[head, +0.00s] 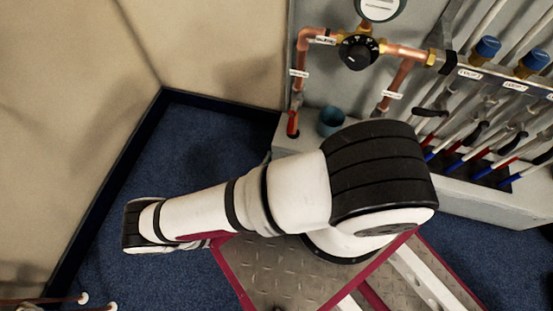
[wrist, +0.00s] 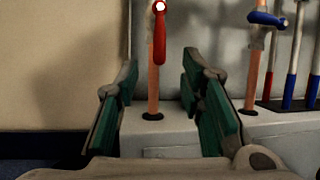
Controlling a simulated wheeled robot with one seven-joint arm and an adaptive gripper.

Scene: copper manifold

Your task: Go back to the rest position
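My gripper (wrist: 160,70) shows in the wrist view with its two green-padded fingers spread wide apart. It is open and nothing is held between the pads. A copper pipe (wrist: 153,88) with a red handle (wrist: 159,38) appears in the gap between the fingers, apparently beyond them. In the head view my white and black arm stretches across the middle toward the left, and the gripper itself does not show there.
The copper manifold has a black dial (head: 358,52), a gauge (head: 380,8) and blue caps (head: 486,46) above a grey ledge (head: 460,195). A blue cup-like part (head: 331,121) sits on the ledge. A beige wall (head: 70,110) stands left; blue carpet (head: 200,130) is clear.

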